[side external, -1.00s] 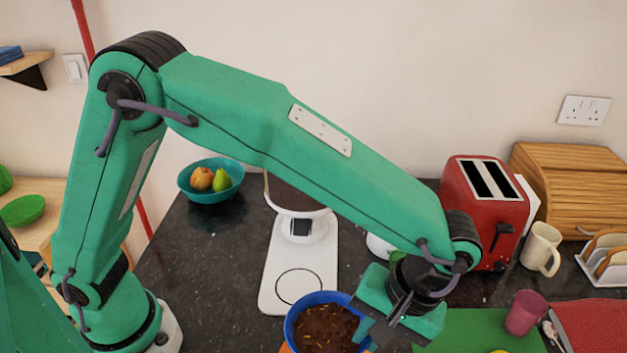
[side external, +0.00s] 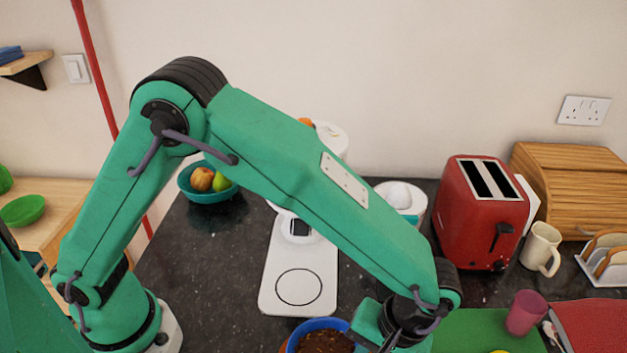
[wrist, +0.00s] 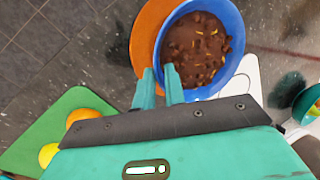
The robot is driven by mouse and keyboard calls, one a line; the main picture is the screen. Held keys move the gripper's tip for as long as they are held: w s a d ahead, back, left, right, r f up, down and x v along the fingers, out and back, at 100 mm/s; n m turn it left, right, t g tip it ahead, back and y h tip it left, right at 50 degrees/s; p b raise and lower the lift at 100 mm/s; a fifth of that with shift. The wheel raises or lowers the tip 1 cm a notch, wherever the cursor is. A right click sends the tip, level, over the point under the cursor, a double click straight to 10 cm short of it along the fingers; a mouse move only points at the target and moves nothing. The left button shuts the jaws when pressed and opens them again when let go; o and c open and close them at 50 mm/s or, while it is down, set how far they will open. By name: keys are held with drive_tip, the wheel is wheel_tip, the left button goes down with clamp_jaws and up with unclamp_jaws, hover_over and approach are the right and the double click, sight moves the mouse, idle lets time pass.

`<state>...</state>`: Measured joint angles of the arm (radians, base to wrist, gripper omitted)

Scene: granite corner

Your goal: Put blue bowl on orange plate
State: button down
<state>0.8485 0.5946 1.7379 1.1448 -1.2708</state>
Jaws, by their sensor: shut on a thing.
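The blue bowl (wrist: 237,42) holds a dark brown chili-like food with yellow bits. My gripper (wrist: 157,74) is shut on the near-left part of its rim, with one finger inside and one outside. In the side view the bowl (side external: 306,327) is at the bottom edge, partly cut off, and my fingers are out of sight. The orange plate (wrist: 146,33) shows as a crescent left of the bowl in the wrist view, and the bowl covers its right part. In the side view only a sliver of it shows. I cannot tell whether bowl and plate touch.
A white scale (side external: 297,285) stands behind the bowl. A green board (side external: 485,328) lies to the right with a pink cup (side external: 526,312) on it. A red toaster (side external: 484,212), a cream mug (side external: 541,248) and a teal fruit bowl (side external: 209,182) stand further back.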

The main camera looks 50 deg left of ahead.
drive_tip(key=shift+f, duration=0.2)
drive_tip(key=c, duration=1.5)
unclamp_jaws()
drive_tip(key=shift+o, duration=0.2)
drive_tip(key=v, duration=1.2)
drive_tip(key=shift+w, duration=0.1)
